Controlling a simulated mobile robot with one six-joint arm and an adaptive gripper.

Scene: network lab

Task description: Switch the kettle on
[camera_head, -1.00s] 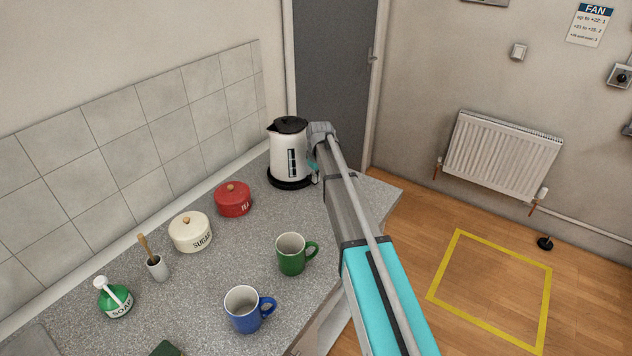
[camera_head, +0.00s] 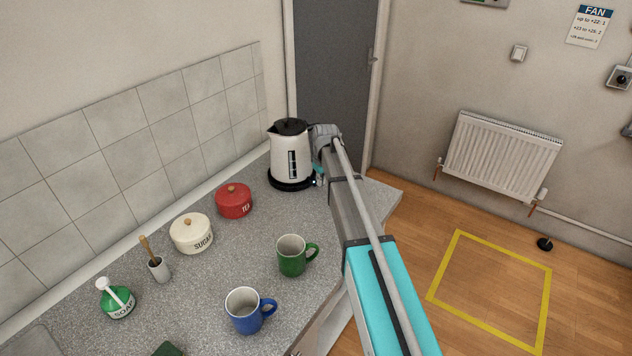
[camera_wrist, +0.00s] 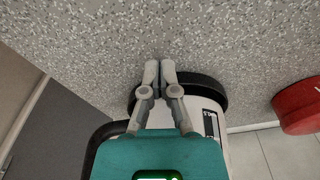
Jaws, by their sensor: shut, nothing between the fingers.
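The white kettle (camera_head: 291,158) with a black lid stands upright on its black base (camera_head: 290,184) at the far end of the counter. A small blue spot shows at the base's right edge; I cannot tell whether it is a light. My gripper (camera_head: 319,178) is low at the kettle's right side, small and partly hidden. In the wrist view, my gripper (camera_wrist: 160,68) is shut and empty, its fingertips at the black base (camera_wrist: 207,88) of the kettle (camera_wrist: 208,118). Whether they touch it is unclear. The kettle's switch is not clearly visible.
A red tea pot (camera_head: 234,201), a cream sugar pot (camera_head: 191,234), a green mug (camera_head: 292,257) and a blue mug (camera_head: 244,311) stand nearer on the counter. A soap bottle (camera_head: 117,300) is at the left. The tiled wall is behind.

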